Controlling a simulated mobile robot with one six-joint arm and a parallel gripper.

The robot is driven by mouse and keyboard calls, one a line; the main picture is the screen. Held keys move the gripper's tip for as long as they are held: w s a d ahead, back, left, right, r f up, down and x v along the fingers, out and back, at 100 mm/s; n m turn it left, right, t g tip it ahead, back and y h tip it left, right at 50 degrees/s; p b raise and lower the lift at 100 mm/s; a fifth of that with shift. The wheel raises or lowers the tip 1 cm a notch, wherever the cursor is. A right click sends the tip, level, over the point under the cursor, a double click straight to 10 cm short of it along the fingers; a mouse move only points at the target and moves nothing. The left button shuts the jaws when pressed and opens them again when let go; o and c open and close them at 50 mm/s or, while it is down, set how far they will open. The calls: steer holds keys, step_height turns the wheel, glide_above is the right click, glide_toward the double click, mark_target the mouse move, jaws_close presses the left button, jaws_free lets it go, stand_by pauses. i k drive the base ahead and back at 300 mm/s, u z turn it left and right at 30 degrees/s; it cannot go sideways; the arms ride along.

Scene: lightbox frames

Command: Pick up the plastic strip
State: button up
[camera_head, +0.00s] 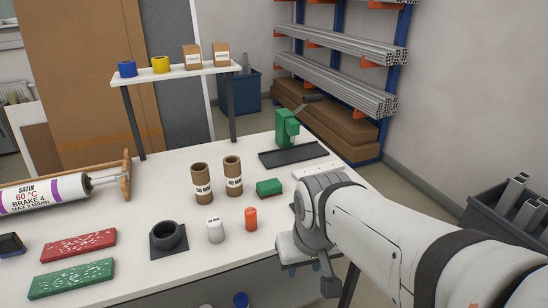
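A pale, flat strip (313,169) lies on the white table just in front of the green press's black base. It may be the plastic strip, but I cannot be sure; my wrist hides part of its near side. My arm reaches in from the right, and my gripper (310,272) hangs at the table's right front edge, nearer the camera than the strip and apart from it. The wrist covers most of the gripper, and I cannot see whether its fingers are open or shut.
A green press (287,128) stands behind. A green block (269,187), two cardboard tubes (201,184), an orange bottle (251,219) and a white bottle (215,230) stand left of my wrist. A raised shelf (180,76) is at the back; a grey bin (500,222) is right.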

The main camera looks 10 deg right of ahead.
mark_target(331, 167)
steer(key=z, duration=0.2)
steer(key=i, duration=0.85)
steer(key=u, duration=0.2)
steer(key=k, duration=0.95)
steer(key=z, duration=0.15)
steer(key=i, duration=0.95)
steer(key=u, duration=0.05)
